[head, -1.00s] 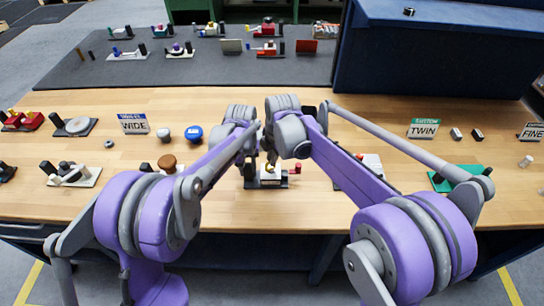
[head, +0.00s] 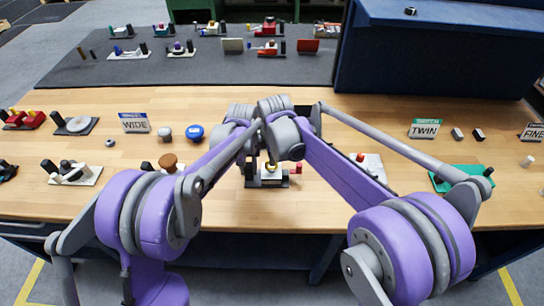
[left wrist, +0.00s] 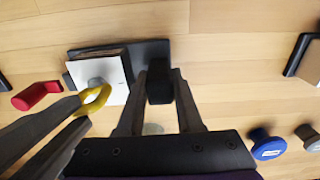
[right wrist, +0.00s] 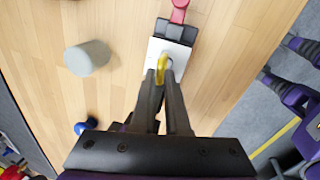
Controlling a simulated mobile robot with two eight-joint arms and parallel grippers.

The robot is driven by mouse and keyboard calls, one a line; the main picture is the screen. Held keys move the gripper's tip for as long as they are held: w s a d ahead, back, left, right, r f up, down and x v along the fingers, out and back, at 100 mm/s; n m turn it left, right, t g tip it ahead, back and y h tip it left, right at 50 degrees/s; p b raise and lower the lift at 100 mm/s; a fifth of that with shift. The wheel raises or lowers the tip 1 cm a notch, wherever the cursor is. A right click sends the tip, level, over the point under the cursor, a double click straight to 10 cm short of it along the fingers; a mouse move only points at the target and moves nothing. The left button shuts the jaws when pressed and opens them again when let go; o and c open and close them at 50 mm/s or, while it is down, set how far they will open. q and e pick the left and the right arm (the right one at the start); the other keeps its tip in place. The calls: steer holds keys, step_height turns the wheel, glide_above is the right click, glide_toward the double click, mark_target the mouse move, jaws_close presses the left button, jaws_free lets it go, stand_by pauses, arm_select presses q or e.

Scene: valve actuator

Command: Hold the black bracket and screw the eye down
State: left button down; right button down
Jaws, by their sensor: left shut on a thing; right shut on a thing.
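The valve unit is a white block (head: 268,176) on a black base, at the near middle of the bench. A black upright bracket (left wrist: 159,90) stands at one end of its base. My left gripper (left wrist: 160,76) is shut on the bracket, one finger on each side. The yellow eye (left wrist: 96,99) is a ring standing on the white block. My right gripper (right wrist: 161,75) is shut on the eye, which also shows in the right wrist view (right wrist: 163,62). In the head view my wrists hide most of both grippers.
A red-knobbed part (left wrist: 36,95) sticks out at the unit's other end. A blue knob (head: 194,132), a grey knob (head: 165,134) and a brown knob (head: 167,161) stand to the left. A white-plated unit (head: 372,165) lies right, partly behind my right arm.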

steer(key=shift+d, duration=0.15)
steer(key=c, duration=0.9)
jaws_free()
steer(key=r, duration=0.4)
steer(key=s+r, duration=0.1)
steer(key=r, duration=0.3)
steer(key=s+r, duration=0.1)
steer(key=r, duration=0.3)
steer(key=shift+s+d, duration=0.15)
steer(key=shift+s, duration=0.1)
steer(key=shift+f, duration=0.1)
